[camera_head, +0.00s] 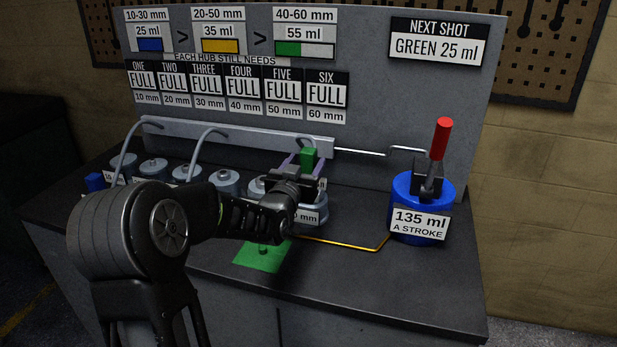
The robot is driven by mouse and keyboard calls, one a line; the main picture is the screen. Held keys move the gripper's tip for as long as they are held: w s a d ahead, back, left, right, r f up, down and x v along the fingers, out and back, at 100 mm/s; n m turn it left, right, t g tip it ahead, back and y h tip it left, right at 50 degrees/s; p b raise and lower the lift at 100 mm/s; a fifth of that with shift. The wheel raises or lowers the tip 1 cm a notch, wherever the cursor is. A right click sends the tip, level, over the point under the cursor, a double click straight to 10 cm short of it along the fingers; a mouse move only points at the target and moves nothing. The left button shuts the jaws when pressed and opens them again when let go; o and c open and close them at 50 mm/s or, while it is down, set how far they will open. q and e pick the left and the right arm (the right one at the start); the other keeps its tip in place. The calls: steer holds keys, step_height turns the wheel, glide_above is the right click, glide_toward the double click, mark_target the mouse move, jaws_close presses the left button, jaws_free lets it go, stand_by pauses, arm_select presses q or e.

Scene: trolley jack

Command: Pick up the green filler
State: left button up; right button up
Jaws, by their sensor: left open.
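The green filler (309,158) stands upright at the right end of the row of hubs, its green top showing above my left gripper. My left gripper (306,167) is open, with its fingers on either side of the green top; I cannot tell whether they touch it. My wrist hides the filler's lower part. The hub (313,216) under it is partly hidden, its label ending in "0 mm". My right gripper is not in view. The board (420,90) reads "NEXT SHOT GREEN 25 ml", and all six hub signs read "FULL".
A green mat (263,257) lies on the bench in front of the hubs. A yellow rod (345,244) runs right towards a blue pot (407,190) with a red-handled lever (441,139). A blue block (95,182) is at far left. The bench's front right is clear.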

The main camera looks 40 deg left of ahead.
arm_select(q)
steer(key=p+x, duration=0.1)
steer(key=x, duration=0.4)
steer(key=shift+f, duration=0.1)
steer(key=shift+d, duration=0.1)
stand_by(0.3)
jaws_close()
stand_by(0.4)
steer(key=shift+r, duration=0.2)
